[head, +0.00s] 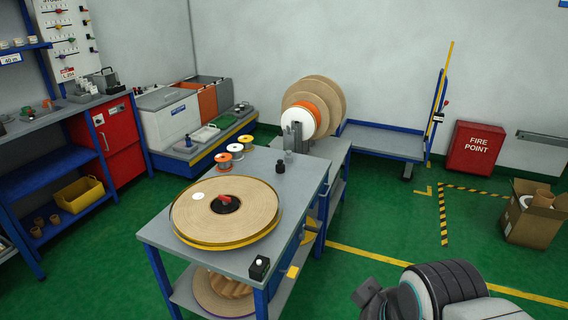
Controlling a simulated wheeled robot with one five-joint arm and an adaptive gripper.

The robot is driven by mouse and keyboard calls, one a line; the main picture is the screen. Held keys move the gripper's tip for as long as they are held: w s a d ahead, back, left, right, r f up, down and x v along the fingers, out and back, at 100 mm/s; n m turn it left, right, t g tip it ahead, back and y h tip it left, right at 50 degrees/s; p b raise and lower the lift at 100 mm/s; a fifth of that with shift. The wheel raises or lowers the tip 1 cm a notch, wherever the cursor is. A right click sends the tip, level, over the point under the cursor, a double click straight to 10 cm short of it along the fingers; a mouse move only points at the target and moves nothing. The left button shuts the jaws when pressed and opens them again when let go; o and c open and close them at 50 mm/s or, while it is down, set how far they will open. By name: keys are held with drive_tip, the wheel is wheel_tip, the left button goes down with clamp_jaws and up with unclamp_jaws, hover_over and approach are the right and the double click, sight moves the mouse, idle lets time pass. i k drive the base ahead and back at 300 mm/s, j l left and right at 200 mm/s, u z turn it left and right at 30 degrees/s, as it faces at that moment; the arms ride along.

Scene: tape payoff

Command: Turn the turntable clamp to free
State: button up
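The turntable (180,237) sits on a grey bench (155,232) with blue legs, left of centre in the head view. A wide brown tape coil (255,205) lies flat on it, with a round white label. At the hub is a dark clamp with a red handle (226,199); its setting is too small to read. My arm comes in at the bottom right, well apart from the bench. My gripper (371,297) shows only as a small dark part at the arm's left end, low in the view. Its fingers cannot be made out.
A black box with a white button (260,267) stands at the bench's front corner. Small spools (236,152) stand at its back. Large reels (315,105) stand behind it. Green floor (380,215) lies clear right of the bench. A cardboard box (535,215) is at far right.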

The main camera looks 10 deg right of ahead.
sight(225, 200)
drive_tip(key=i+j+u, duration=0.35)
drive_tip(key=j, duration=0.3)
drive_tip(key=i+j+u, duration=0.3)
drive_tip(key=j, duration=0.3)
drive_tip(key=i+j+u, duration=0.35)
drive_tip(key=i+l+u, duration=0.15)
drive_tip(key=i+u, duration=0.2)
drive_tip(key=i, duration=0.15)
drive_tip(key=i+l+u, duration=0.35)
drive_tip(key=i, duration=0.15)
drive_tip(key=i+l+u, duration=0.15)
drive_tip(key=k+l, duration=0.05)
drive_tip(key=l, duration=0.05)
